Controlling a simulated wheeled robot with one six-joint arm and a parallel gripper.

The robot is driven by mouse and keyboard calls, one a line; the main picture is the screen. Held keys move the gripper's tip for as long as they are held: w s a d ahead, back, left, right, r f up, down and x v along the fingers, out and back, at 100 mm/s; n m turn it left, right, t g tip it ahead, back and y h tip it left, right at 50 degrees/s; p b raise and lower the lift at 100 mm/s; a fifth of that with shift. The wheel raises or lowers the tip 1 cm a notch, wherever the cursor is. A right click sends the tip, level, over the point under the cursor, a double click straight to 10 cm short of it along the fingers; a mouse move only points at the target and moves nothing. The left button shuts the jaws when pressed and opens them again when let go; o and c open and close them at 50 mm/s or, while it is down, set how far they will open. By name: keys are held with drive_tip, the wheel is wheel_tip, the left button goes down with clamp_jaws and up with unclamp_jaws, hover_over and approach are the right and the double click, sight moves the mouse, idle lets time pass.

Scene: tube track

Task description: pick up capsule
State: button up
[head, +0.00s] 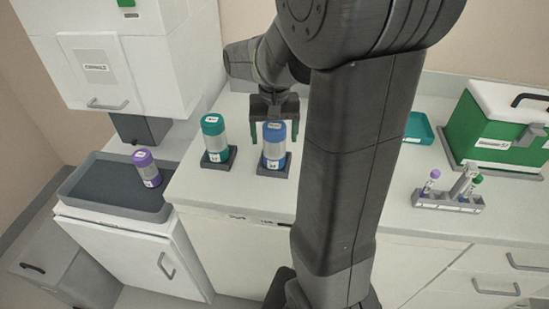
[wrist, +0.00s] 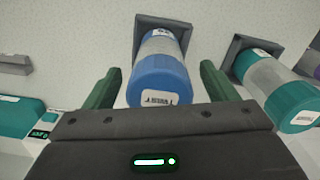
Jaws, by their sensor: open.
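A blue-capped capsule (head: 274,146) with a clear middle stands upright in a dark square holder (head: 263,170) on the counter. A teal-capped capsule (head: 214,140) stands in a similar holder to its left. A purple-capped capsule (head: 146,168) stands in the grey tray farther left. My gripper (head: 268,134) is open, its green fingers behind and to either side of the blue capsule. In the wrist view the blue capsule (wrist: 160,75) lies between the spread fingers (wrist: 158,85), with no visible contact. The teal capsule (wrist: 280,90) is to the right there.
The grey tray (head: 75,190) sits on a lower cabinet beneath a white machine (head: 110,60). To the right are a small rack (head: 430,203) with tubes, a teal tray (head: 418,124) and a green-and-white box (head: 490,135). My arm covers the counter's middle.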

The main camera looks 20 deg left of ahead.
drive_tip(key=shift+f, duration=0.85)
drive_tip(key=c, duration=1.3)
drive_tip(key=shift+r, duration=0.15)
wheel_tip(320, 180, up, 10)
drive_tip(key=shift+f, duration=0.1)
